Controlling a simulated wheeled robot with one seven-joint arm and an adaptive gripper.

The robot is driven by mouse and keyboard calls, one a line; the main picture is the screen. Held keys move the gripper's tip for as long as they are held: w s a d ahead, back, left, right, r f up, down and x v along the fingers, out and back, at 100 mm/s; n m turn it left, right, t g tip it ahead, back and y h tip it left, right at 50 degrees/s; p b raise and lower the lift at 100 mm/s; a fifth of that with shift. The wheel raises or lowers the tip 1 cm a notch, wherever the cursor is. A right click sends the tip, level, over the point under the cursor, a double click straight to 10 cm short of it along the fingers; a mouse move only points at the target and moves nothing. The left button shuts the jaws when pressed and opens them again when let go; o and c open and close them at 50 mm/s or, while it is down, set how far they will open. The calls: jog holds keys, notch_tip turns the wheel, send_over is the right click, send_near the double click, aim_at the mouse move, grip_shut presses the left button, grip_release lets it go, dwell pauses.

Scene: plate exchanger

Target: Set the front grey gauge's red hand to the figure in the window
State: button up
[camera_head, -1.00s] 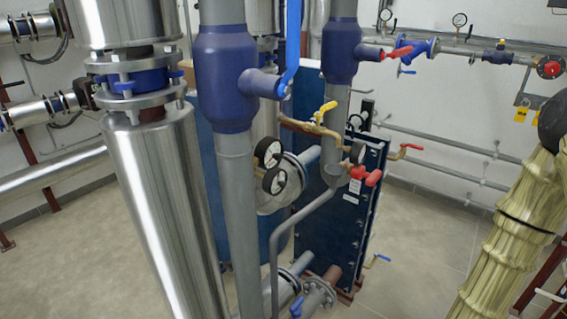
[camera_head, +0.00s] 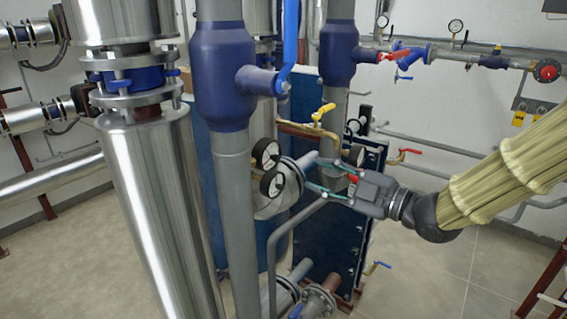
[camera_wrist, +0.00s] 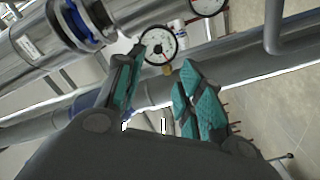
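Two round gauges with dark rims and white faces hang by the grey vertical pipe in the head view: an upper one (camera_head: 266,153) and a lower, nearer one (camera_head: 272,184). The wrist view shows one gauge face (camera_wrist: 158,46) beyond my fingertips, with dark marks and a small red mark, and part of another gauge (camera_wrist: 207,4) at the top edge. I cannot read a figure or make out a window. My gripper (camera_head: 311,177) is open and empty, its fingers pointing left at the lower gauge, apart from it. Its teal-padded fingers also show in the wrist view (camera_wrist: 163,60).
A thick grey pipe (camera_head: 238,220) stands just left of the gauges. A thin bent grey pipe (camera_head: 273,260) runs below my gripper. The dark blue plate exchanger (camera_head: 340,235) stands behind.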

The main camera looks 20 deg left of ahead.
aim_at(278, 159)
jog(key=p+x, duration=0.3)
jog(key=x, duration=0.8)
jog(key=shift+s+r, duration=0.1)
jog(key=shift+r, duration=0.05)
grip_shut()
